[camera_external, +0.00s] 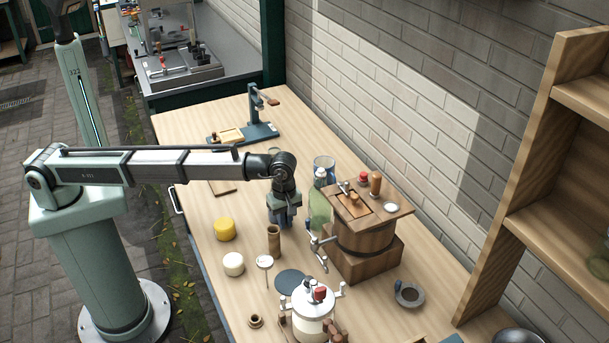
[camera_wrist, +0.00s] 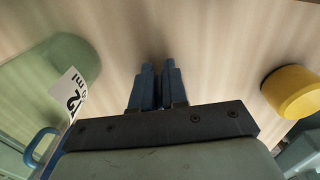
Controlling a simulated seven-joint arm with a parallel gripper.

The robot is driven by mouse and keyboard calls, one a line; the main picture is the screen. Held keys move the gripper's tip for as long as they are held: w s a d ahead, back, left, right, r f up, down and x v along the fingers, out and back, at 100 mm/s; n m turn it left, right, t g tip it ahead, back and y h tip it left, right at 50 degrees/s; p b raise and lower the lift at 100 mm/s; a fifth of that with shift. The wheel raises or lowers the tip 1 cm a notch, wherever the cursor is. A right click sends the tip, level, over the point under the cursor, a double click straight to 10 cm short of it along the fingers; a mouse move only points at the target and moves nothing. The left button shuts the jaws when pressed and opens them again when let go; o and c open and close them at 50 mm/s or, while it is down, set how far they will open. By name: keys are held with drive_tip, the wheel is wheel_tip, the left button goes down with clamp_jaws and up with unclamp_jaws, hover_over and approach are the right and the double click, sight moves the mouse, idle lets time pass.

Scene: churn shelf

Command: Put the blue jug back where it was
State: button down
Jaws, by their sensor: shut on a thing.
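The blue jug looks to be the clear vessel with blue trim (camera_external: 324,168) on the bench, behind the green bottle (camera_external: 319,208) and left of the wooden churn. In the wrist view a blue handle (camera_wrist: 38,143) shows at the lower left, beside the green bottle with its label (camera_wrist: 55,75); it seems to be the jug's. My gripper (camera_external: 284,222) hangs over the bench, left of the green bottle. Its blue fingers (camera_wrist: 158,85) are close together. What is between them is too small to make out. The jug is apart from the fingers.
The wooden churn (camera_external: 364,237) stands right of my gripper. A brown cylinder (camera_external: 274,243), a yellow pot (camera_external: 225,230) and a white pot (camera_external: 233,264) stand nearby. A flat blue disc (camera_external: 290,282) lies in front. The bench behind my gripper is fairly clear.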

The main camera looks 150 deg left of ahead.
drive_tip(key=shift+f, duration=0.3)
drive_tip(key=c, duration=1.1)
unclamp_jaws()
drive_tip(key=shift+c, duration=0.2)
wheel_tip(320, 180, up, 12)
drive_tip(key=shift+r, duration=0.15)
